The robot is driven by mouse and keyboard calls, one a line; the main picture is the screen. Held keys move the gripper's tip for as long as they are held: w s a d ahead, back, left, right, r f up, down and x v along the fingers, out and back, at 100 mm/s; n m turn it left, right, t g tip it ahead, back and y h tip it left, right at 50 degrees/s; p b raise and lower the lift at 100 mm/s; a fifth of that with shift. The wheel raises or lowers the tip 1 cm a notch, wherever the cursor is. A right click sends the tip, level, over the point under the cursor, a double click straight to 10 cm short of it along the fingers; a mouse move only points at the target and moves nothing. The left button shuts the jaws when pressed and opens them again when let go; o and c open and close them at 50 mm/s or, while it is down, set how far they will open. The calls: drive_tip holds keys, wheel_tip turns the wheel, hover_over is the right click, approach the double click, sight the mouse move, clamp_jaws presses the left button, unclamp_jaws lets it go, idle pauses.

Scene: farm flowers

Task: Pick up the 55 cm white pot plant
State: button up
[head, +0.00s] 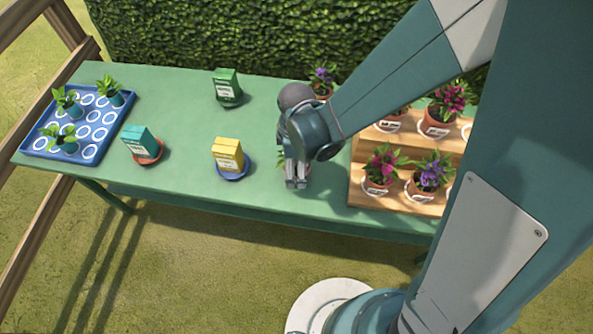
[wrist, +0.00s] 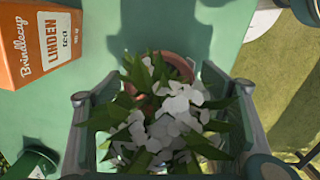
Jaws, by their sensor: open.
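A white-flowered plant (wrist: 165,125) with dark green leaves stands in a terracotta pot (wrist: 178,66) in the wrist view. My gripper (wrist: 158,98) is open, with one finger on each side of the plant. Leaves and blooms fill the space between the fingers and hide much of the pot, so I cannot tell whether the fingers touch it. In the head view my gripper (head: 296,182) points down over the table, and it hides most of this plant; only some leaves (head: 281,160) show beside it. No size label is readable.
A wooden stepped stand (head: 398,193) with potted flowers is close on the right. A purple-flowered pot (head: 323,79) stands behind.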

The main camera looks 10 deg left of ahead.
drive_tip(key=c, duration=1.2)
drive_tip(key=shift+r, duration=0.1)
drive_tip(key=shift+r+p, duration=1.2)
drive_tip(key=shift+r, duration=3.75)
